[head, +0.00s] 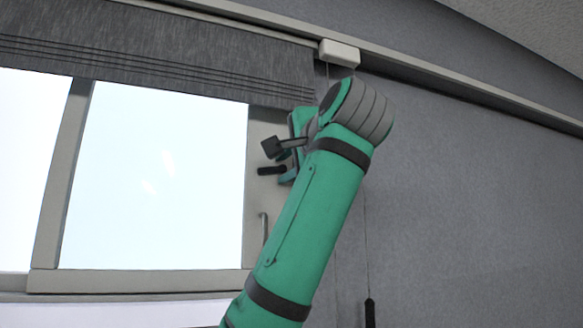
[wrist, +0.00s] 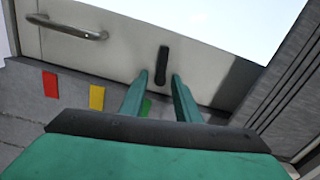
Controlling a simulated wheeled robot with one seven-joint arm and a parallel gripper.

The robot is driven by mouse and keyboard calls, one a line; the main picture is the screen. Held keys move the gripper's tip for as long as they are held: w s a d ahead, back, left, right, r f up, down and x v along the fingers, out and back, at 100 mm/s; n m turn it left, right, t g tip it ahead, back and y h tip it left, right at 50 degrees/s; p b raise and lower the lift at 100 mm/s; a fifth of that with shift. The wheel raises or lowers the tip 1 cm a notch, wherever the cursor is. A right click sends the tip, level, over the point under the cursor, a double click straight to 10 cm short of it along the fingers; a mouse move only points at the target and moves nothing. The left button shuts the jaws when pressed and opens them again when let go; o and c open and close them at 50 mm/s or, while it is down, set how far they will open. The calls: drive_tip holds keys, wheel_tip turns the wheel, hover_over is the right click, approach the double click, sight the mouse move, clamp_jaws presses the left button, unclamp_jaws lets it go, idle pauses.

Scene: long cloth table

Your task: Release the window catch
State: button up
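The window catch is a dark, narrow lever (wrist: 163,65) that lies across the pale window frame (wrist: 120,45) in the wrist view. In the head view the catch (head: 271,170) points sideways across the right stile, just left of my gripper. My gripper (wrist: 160,76) is open in the wrist view, with one green finger on each side of the catch's lower end. I cannot tell whether either finger touches it. In the head view my own arm hides much of the gripper.
A metal pull handle (wrist: 68,28) is on the same stile; it also shows in the head view (head: 264,229). Red (wrist: 50,84) and yellow (wrist: 97,97) tags are on the grey wall beside the frame. A grey blind (head: 160,48) covers the window top. A cord weight (head: 370,313) hangs at right.

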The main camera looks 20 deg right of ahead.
drive_tip(key=shift+a, duration=0.3)
drive_tip(key=shift+s, duration=0.4)
drive_tip(key=s+d, duration=0.1)
drive_tip(key=s, duration=0.9)
drive_tip(key=shift+d, duration=0.2)
drive_tip(key=shift+w, duration=0.1)
